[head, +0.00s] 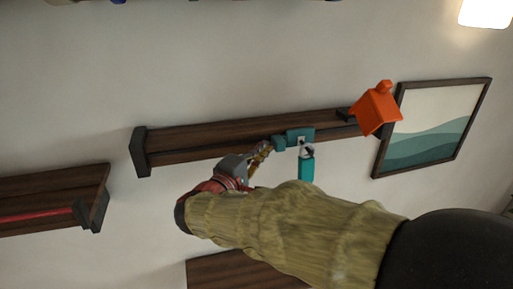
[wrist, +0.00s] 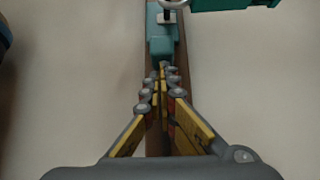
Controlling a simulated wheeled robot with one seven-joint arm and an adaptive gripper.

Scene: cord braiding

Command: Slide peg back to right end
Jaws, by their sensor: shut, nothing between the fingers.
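A teal peg (head: 300,135) sits on a long wooden rail (head: 205,134) on the wall, right of the rail's middle. It also shows at the top of the wrist view (wrist: 161,42). A teal tag (head: 306,172) hangs below it from a metal ring (wrist: 178,3). My gripper (head: 267,147) is at the peg's left side, in front of the rail. Its fingertips (wrist: 163,70) are together and empty, right at the peg's near end. I cannot tell whether they touch it. The rail's right end block (head: 346,115) is partly behind an orange house-shaped piece (head: 376,110).
A dark block (head: 138,152) caps the rail's left end. A second wooden rail with a red rod (head: 38,215) is at the left. A framed wave picture (head: 433,128) hangs at the right. The rail between peg and right end looks clear.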

